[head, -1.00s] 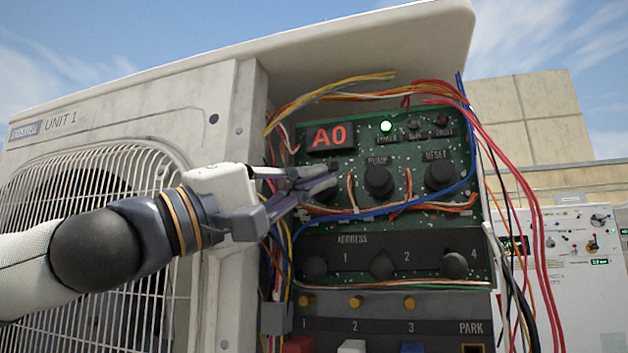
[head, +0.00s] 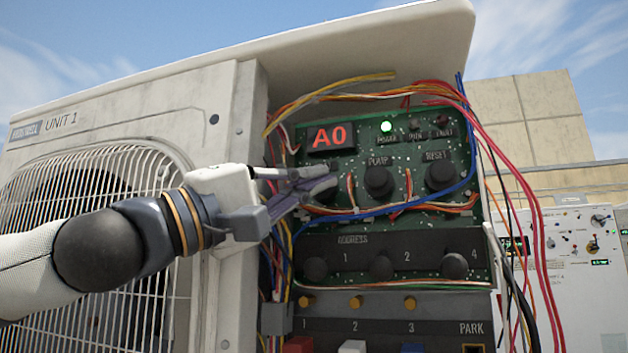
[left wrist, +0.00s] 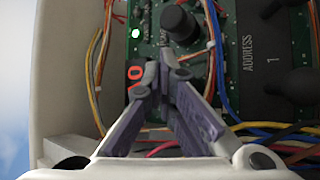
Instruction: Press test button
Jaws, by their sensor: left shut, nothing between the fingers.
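My left gripper (head: 332,178) is shut and empty. Its fingertips are at the upper left of the green circuit board (head: 400,224), just below the red display (head: 330,138) reading A0. A dark round control there is mostly hidden by the fingertips, with its label; I cannot tell whether they touch it. No label reading TEST is legible. To the right are the black PUMP button (head: 379,182) and RESET button (head: 440,177). In the left wrist view the closed fingers (left wrist: 166,62) point at the board beside the PUMP button (left wrist: 180,24). My right gripper is not in view.
Below are the ADDRESS knobs (head: 381,267) and a numbered panel (head: 380,318). The white housing (head: 232,110) stands at the left.

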